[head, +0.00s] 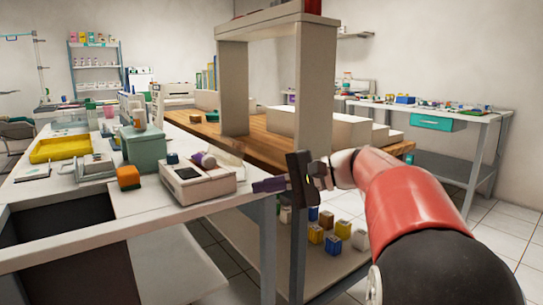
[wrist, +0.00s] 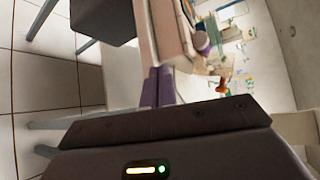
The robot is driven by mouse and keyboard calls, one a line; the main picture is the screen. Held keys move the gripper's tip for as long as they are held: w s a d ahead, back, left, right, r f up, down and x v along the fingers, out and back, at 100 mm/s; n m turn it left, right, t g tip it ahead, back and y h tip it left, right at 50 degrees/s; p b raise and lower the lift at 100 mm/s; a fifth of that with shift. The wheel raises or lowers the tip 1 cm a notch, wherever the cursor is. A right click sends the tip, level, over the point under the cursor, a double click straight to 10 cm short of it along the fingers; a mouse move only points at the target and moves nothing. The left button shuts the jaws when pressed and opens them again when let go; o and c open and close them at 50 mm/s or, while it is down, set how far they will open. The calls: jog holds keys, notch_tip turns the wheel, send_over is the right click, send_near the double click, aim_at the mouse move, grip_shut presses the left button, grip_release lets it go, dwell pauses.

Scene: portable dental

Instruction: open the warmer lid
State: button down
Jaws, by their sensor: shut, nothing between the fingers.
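The likely warmer (head: 197,184) is a low white box with a dark panel on its top, at the right end of the white bench in the head view. A purple and white cylinder (head: 204,160) shows at its back edge, and I cannot clearly tell the lid's state. My gripper (head: 257,186) is just right of the box, its purple fingers together and empty, pointing left toward it with a small gap. In the wrist view the closed fingers (wrist: 158,75) lie below the box (wrist: 168,25), which is partly cut off by the frame; contact is not visible.
An orange block (head: 128,178) and a green box (head: 144,147) stand left of the warmer on the white bench (head: 130,219). A yellow tray (head: 61,148) lies further left. A beige shelf post (head: 315,90) rises behind my gripper. Colored blocks (head: 333,243) sit on a low shelf.

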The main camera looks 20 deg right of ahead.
jog(key=w+d+r+t+y+b, duration=0.1)
jog(key=w+d+t+y+b, duration=0.1)
jog(key=d, duration=0.5)
jog(key=w+d+r+t+y+b, duration=0.1)
jog(key=d+r+y+b, duration=0.1)
jog(key=d, duration=0.4)
jog(key=shift+y, duration=0.3)
jog(key=x, duration=0.9)
jog(key=shift+w+a, duration=0.25)
jog(key=shift+w, duration=0.1)
jog(key=shift+s+a+r+b, duration=0.15)
jog(key=shift+s+a+b, duration=0.05)
jog(key=shift+a, duration=0.35)
jog(key=shift+s+a+r+b, duration=0.15)
jog(key=shift+a+r+b, duration=0.05)
jog(key=shift+a, duration=0.4)
jog(key=shift+s+a+r, duration=0.15)
jog(key=shift+a+r, duration=0.1)
jog(key=shift+a, duration=0.45)
jog(key=shift+r, duration=0.1)
